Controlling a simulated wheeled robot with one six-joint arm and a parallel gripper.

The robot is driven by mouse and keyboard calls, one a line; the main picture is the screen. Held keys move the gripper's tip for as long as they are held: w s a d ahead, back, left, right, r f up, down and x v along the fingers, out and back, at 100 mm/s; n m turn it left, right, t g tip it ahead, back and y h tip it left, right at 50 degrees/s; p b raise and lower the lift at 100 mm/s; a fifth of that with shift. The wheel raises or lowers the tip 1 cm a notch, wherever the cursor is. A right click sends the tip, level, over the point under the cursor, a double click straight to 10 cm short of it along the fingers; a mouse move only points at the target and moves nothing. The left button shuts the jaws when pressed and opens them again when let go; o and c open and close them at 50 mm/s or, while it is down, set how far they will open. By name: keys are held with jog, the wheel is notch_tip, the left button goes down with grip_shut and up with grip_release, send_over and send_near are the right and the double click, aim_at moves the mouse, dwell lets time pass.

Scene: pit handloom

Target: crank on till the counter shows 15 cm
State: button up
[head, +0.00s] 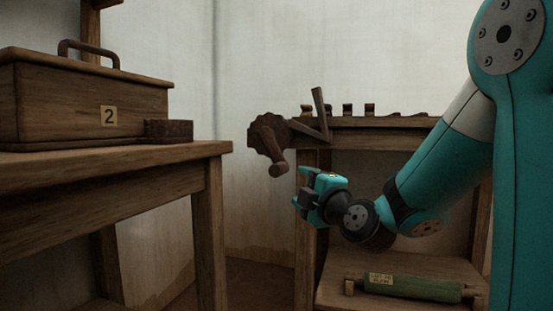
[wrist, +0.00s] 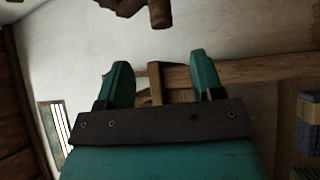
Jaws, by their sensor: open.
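A dark brown crank (head: 268,138) with a toothed-looking wheel sits at the left end of the wooden frame. Its stubby handle (head: 279,169) points down and toward me. My gripper (head: 299,187) is open and empty, a little below and right of the handle, apart from it. In the wrist view my gripper (wrist: 161,82) has its two teal fingers spread, and part of the crank (wrist: 158,12) shows beyond them at the top edge. I cannot make out a counter showing centimetres in either view.
A wooden table (head: 120,155) on the left bears a lidded box (head: 60,100) marked 2 and a small dark block (head: 168,131). A slanted lever (head: 320,112) rises by the crank. A green roller (head: 425,288) with a label lies on the lower shelf (head: 400,266).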

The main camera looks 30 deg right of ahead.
aim_at(280, 172)
jog(key=w+p, duration=0.2)
jog(key=w, duration=0.2)
jog(key=w+d+r+p, duration=0.1)
jog(key=w+p, duration=0.1)
jog(key=w, duration=0.2)
jog(key=w+p, duration=0.2)
jog(key=w, duration=0.3)
jog(key=shift+d+r, duration=0.35)
